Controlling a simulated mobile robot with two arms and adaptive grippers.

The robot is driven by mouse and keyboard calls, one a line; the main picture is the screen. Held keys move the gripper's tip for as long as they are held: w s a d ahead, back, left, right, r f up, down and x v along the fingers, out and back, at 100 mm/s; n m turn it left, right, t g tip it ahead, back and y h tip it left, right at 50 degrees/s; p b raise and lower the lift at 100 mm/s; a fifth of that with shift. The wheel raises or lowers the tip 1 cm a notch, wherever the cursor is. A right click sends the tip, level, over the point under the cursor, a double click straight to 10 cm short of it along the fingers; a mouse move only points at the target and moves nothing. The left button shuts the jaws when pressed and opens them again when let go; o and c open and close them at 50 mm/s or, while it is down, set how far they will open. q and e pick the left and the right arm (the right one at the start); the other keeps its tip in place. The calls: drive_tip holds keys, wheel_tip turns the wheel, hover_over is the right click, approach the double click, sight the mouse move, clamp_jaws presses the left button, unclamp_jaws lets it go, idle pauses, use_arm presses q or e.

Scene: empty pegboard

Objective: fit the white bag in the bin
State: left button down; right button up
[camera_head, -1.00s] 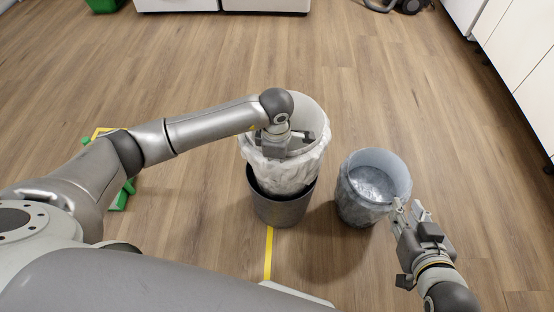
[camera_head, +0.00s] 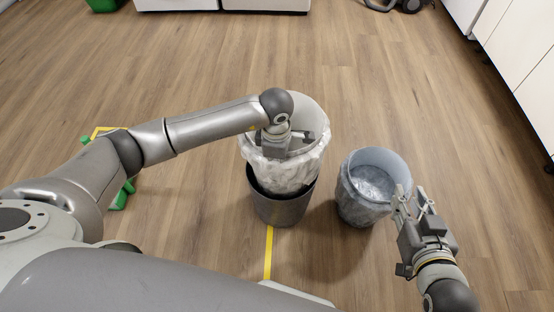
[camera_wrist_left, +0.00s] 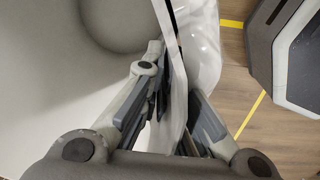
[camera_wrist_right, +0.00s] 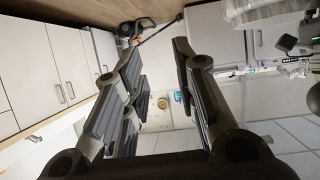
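The white bag (camera_head: 288,175), open at the top and crumpled outside, hangs with its lower end at or inside the mouth of the dark grey bin (camera_head: 283,210); how deep it sits is hard to tell. My left gripper (camera_head: 290,142) is at its near upper part. In the left wrist view the fingers (camera_wrist_left: 174,78) stand on both sides of the white rim (camera_wrist_left: 176,105) and appear closed on it. My right gripper (camera_head: 413,193) is open and empty, right of the second bin; its spread fingers also show in the right wrist view (camera_wrist_right: 158,58).
A second bin (camera_head: 375,160), lined with a translucent bluish bag, stands right of the dark bin. Yellow tape (camera_head: 268,252) runs along the wood floor. A green object (camera_head: 121,194) lies left, partly behind my left arm. White cabinets (camera_head: 515,50) stand at right; the central floor behind is clear.

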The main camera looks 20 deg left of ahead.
sight(277, 172)
use_arm(q)
drive_tip(key=shift+f+b, duration=0.55)
drive_tip(key=shift+f, duration=0.15)
use_arm(e)
drive_tip(key=shift+w+a+r+t+y, duration=0.2)
drive_tip(key=shift+w+r+t, duration=0.2)
drive_tip(key=shift+r, duration=0.35)
drive_tip(key=shift+w+a+r+t+y, duration=0.1)
drive_tip(key=shift+w+a+r+t, duration=0.15)
drive_tip(key=shift+r+t, duration=0.4)
drive_tip(key=shift+w+a+r+t+y, duration=0.15)
drive_tip(key=shift+w+r+t, duration=0.2)
drive_tip(key=shift+r, duration=0.5)
use_arm(q)
drive_tip(key=shift+f, duration=0.4)
use_arm(e)
drive_tip(key=shift+w+a+r+t, duration=0.15)
drive_tip(key=shift+r+t, duration=0.25)
drive_tip(key=shift+r, duration=0.25)
drive_tip(key=shift+w+a+r+t, duration=0.1)
drive_tip(key=shift+r+t, duration=0.3)
drive_tip(key=shift+r, duration=0.25)
use_arm(q)
drive_tip(key=shift+f+b, duration=0.35)
drive_tip(key=shift+b, duration=0.2)
use_arm(e)
drive_tip(key=shift+a+r+t+y, duration=0.2)
drive_tip(key=shift+r+t+y, duration=0.4)
drive_tip(key=shift+r, duration=0.65)
